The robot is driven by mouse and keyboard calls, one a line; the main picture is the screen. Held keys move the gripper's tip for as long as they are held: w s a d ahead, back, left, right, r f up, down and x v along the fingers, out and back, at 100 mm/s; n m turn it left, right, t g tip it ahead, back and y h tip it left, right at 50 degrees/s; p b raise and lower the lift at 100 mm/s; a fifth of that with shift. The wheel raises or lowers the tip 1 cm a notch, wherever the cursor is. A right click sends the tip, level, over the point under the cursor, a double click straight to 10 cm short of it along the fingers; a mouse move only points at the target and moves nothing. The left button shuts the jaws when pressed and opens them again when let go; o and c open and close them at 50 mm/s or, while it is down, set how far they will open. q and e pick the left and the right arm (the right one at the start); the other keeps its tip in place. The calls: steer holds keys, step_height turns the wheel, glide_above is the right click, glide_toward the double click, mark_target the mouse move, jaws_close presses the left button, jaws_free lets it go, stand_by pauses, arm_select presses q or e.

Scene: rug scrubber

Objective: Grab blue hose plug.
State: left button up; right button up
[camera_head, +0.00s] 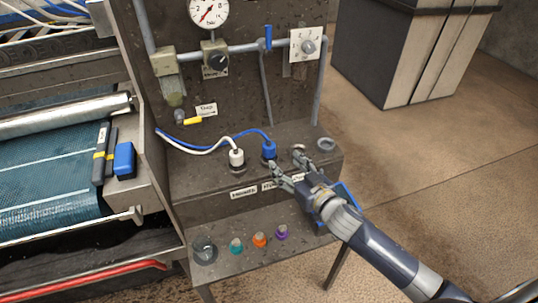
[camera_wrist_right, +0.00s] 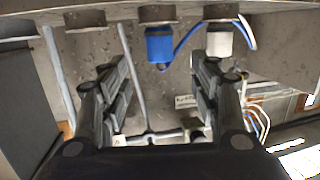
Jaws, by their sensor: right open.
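The blue hose plug (camera_head: 269,150) stands upright in a socket on the machine's ledge, with a blue hose running left from it. It also shows in the right wrist view (camera_wrist_right: 159,46), between the open fingers and beyond their tips. My right gripper (camera_head: 285,161) is open and empty, just in front and to the right of the plug, with one finger close to its base. I cannot tell whether that finger touches it. The gripper's fingers also show in the wrist view (camera_wrist_right: 160,72). My left gripper is not in view.
A white hose plug (camera_head: 236,157) stands close left of the blue one. An empty-looking socket (camera_head: 325,144) is at the right. Teal (camera_head: 236,246), orange (camera_head: 260,241) and purple (camera_head: 282,232) pieces sit on the lower shelf. Pipes and a gauge (camera_head: 208,11) are behind.

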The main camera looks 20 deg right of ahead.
mark_target(272, 152)
steer(key=x, duration=0.5)
steer(key=shift+w+r, duration=0.1)
steer(key=shift+w, duration=0.05)
steer(key=shift+f+p+x, duration=0.15)
steer(key=shift+p+x, duration=0.05)
steer(key=shift+x, duration=1.25)
steer(key=shift+f+p+x, duration=0.15)
steer(key=shift+x, duration=1.25)
steer(key=c, duration=1.3)
